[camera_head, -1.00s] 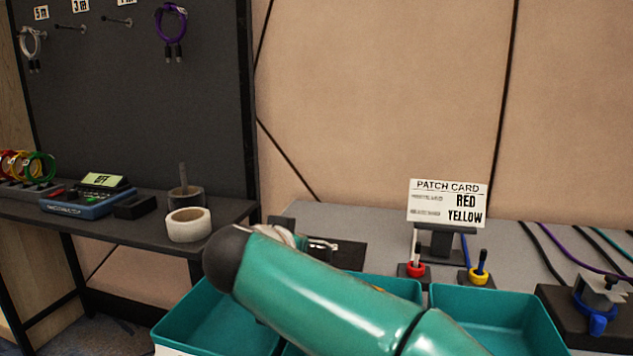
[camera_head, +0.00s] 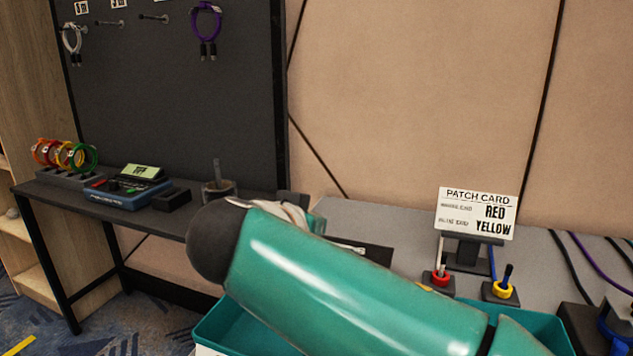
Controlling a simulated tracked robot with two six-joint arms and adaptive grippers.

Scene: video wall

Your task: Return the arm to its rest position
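A teal arm link of mine (camera_head: 340,275) comes in from the lower right and fills the lower middle of the view. Its dark rounded end (camera_head: 211,245) points left. A pale grey part (camera_head: 272,209) shows just behind it. I cannot make out gripper fingers on this arm, and no other gripper shows. The arm hides part of the grey table and the teal bins (camera_head: 228,327).
A patch card (camera_head: 477,213) reading RED and YELLOW stands on the grey table (camera_head: 400,222). Red-ringed (camera_head: 438,281) and yellow-ringed (camera_head: 500,291) plugs stand before it. At left, a dark bench holds coloured cable coils (camera_head: 65,154) and a blue tester (camera_head: 130,188).

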